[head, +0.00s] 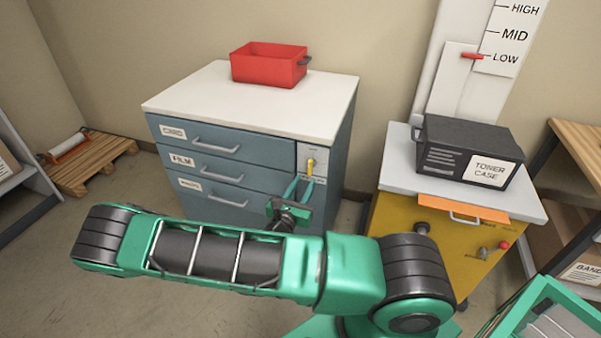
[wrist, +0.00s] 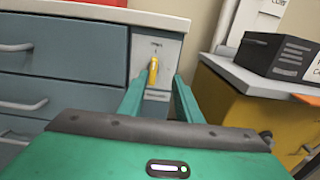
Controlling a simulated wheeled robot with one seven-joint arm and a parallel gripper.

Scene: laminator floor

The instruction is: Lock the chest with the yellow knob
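The blue-grey chest (head: 225,175) has several drawers with bar handles, all looking closed, and a white top. Its yellow knob (head: 310,167) is on a pale panel at the right of the front. In the wrist view the yellow knob (wrist: 153,72) stands upright, between the fingertips in the picture and a little beyond them. My gripper (head: 299,187) is just below the knob in the head view. In the wrist view its two green fingers (wrist: 155,85) are spread apart with nothing seen between them but the knob. Contact with the knob cannot be told.
A red bin (head: 268,65) sits on the chest top. A pallet (head: 93,163) with a roll lies at left. Floor shows at left.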

